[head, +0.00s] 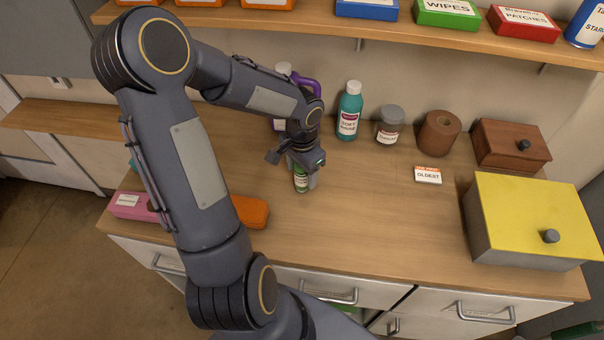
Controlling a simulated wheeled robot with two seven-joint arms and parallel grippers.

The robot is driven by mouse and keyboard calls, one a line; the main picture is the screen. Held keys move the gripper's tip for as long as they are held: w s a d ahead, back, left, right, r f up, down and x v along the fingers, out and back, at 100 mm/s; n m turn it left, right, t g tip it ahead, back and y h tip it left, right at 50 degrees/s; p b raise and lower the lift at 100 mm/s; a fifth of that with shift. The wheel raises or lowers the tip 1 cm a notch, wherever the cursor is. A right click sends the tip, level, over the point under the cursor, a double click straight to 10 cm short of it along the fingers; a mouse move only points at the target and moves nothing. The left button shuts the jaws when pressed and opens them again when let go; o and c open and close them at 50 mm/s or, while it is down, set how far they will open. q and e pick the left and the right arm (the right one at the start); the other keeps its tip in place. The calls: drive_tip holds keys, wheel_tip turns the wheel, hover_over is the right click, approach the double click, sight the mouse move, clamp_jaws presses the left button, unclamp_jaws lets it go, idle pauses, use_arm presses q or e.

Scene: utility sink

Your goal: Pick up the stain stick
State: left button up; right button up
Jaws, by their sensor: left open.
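A small green stick-shaped container with a white label (301,183), which looks like the stain stick, stands upright on the wooden counter. My left gripper (304,172) is open, pointing down at it from above, with its fingers around or close beside its upper part. The gripper hides the top of the container, and I cannot tell whether the fingers touch it. My right gripper does not show.
A small card (428,175), wooden box (510,145) and yellow-lidded box (535,220) are right. The front middle counter is clear.

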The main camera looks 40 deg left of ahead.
use_arm(q)
drive_tip(key=c, duration=1.1)
drive_tip(key=shift+o, duration=0.2)
drive_tip(key=shift+r, duration=0.1)
